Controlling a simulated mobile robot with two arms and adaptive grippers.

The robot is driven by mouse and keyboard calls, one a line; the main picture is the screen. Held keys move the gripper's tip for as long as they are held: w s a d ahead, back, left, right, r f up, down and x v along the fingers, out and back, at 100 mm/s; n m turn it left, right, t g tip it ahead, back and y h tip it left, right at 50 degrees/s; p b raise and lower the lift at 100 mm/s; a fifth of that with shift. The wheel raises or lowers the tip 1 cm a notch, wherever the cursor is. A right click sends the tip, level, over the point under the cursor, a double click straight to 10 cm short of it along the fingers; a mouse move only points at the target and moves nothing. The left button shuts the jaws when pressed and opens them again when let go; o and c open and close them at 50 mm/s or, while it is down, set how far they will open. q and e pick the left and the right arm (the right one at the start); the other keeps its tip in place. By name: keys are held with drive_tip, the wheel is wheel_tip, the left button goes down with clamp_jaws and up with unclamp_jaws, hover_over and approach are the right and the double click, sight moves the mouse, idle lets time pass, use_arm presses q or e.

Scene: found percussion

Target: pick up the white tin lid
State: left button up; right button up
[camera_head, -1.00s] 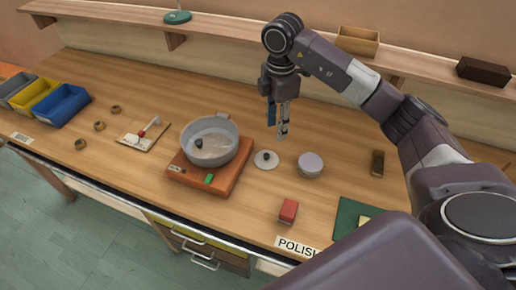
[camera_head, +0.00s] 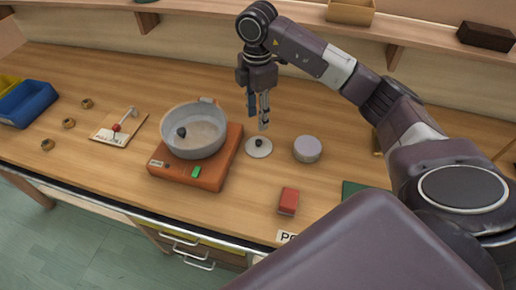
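The white lid (camera_head: 259,152), a flat disc with a dark knob, lies on the wooden bench between the hot plate and a round grey-white tin (camera_head: 307,149). My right gripper (camera_head: 258,120) points down just above and behind the lid in the picture. Its fingers are apart with nothing between them, and they look clear of the lid. The exact height above the lid is hard to tell. My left gripper is not in view.
A grey pan (camera_head: 194,131) with a dark knob inside sits on an orange hot plate (camera_head: 212,178) left of the lid. A red block (camera_head: 288,201) lies in front of the tin. A small board (camera_head: 110,133) and several rings are at left. A shelf runs behind.

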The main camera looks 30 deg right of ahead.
sight(258, 141)
wheel_tip(258, 141, down, 2)
drive_tip(key=shift+f+b, duration=0.1)
drive_tip(key=shift+b, duration=0.3)
drive_tip(key=shift+f, duration=0.1)
drive_tip(key=shift+s+f, duration=0.15)
wheel_tip(258, 141, down, 6)
drive_tip(key=shift+d+f+p, duration=0.1)
drive_tip(key=shift+d+p, duration=0.05)
drive_tip(key=shift+p, duration=1.1)
drive_tip(key=shift+f, duration=0.55)
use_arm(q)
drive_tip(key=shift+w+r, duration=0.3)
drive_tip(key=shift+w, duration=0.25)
use_arm(e)
clamp_jaws()
